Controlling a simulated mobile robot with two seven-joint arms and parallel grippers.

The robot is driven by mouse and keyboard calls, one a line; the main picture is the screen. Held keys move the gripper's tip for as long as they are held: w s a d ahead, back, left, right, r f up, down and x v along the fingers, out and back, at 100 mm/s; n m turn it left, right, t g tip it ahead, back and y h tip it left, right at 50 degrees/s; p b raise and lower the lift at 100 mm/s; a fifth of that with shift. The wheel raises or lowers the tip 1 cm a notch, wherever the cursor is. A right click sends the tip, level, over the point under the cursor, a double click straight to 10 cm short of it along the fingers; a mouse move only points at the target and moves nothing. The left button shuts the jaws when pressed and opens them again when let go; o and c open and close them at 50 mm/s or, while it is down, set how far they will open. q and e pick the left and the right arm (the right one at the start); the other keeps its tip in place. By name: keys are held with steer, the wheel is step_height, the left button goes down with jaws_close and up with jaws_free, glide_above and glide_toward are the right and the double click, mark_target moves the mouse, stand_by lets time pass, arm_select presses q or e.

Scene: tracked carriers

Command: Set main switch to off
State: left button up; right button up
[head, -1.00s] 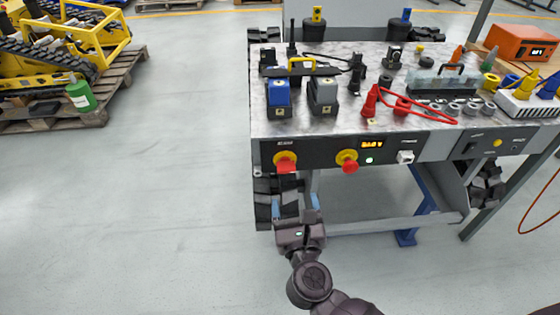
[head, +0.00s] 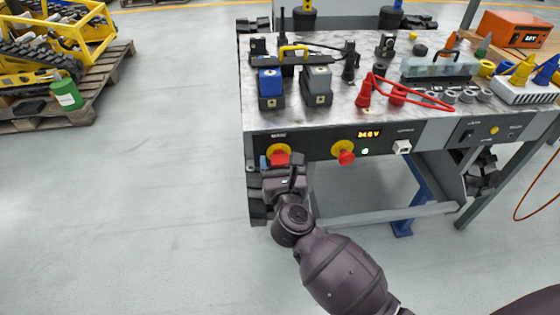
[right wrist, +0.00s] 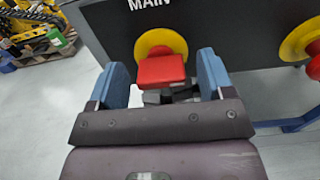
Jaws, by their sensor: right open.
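The main switch is a red handle on a yellow round plate (head: 279,153) at the left of the bench's dark front panel. In the right wrist view its red handle (right wrist: 160,70) sits under the word MAIN, and the yellow plate shows behind it. My right gripper (head: 280,163) is at the switch from below. In the right wrist view its two blue fingers (right wrist: 162,78) stand apart on either side of the red handle, with gaps visible, so it is open. Whether a fingertip touches the handle I cannot tell. My left gripper is not in view.
A second red knob on yellow (head: 344,152) is to the right on the panel, beside a lit display (head: 369,134) and a green light (head: 365,151). The benchtop (head: 330,112) holds batteries, red cable and connectors.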

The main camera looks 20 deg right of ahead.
steer(key=shift+w+d, duration=0.1)
steer(key=shift+w, duration=0.2)
steer(key=shift+c, duration=0.3)
